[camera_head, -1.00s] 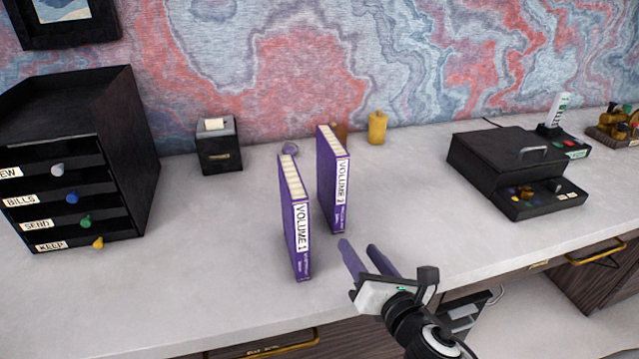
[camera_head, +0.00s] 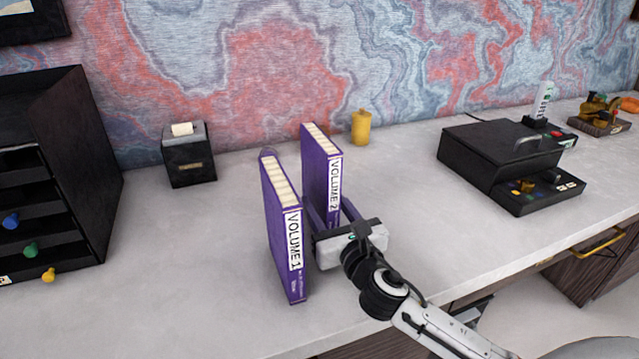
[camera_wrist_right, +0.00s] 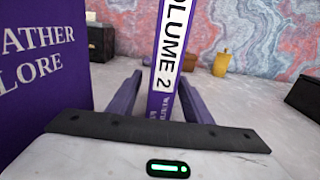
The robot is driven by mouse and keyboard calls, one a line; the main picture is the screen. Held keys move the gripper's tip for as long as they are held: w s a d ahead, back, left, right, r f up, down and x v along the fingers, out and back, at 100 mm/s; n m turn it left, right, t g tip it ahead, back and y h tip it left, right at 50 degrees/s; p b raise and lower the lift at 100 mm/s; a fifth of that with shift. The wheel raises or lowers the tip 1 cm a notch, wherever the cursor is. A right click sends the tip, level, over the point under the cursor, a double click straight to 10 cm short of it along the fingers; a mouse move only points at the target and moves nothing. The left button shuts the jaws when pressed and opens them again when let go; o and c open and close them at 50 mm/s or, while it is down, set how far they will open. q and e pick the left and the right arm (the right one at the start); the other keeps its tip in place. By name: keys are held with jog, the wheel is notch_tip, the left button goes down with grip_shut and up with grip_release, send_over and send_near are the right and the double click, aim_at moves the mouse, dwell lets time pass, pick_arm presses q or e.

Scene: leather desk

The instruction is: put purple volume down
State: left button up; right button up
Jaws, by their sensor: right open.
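Two purple volumes stand upright on the desk (camera_head: 200,255). Volume 1 (camera_head: 284,235) is nearer and to the left; Volume 2 (camera_head: 320,175) is a little behind it and to the right. My right gripper (camera_head: 330,212) is open at the spine of Volume 2, with one purple-grey finger on each side of its lower part. In the right wrist view the spine of Volume 2 (camera_wrist_right: 170,60) rises between the two fingers (camera_wrist_right: 158,98), and the cover of Volume 1 (camera_wrist_right: 40,70) fills the left side. My left gripper is not in view.
A black drawer unit (camera_head: 75,130) stands at the left and a small black box (camera_head: 190,165) at the back. A yellow bottle (camera_head: 361,128) is behind the volumes. A black cash box (camera_head: 490,150) with an open drawer is at the right. The desk left of Volume 1 is clear.

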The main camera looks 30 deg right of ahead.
aim_at(319, 194)
jog(key=shift+x, duration=1.6)
grip_shut()
jog(key=shift+r, duration=0.2)
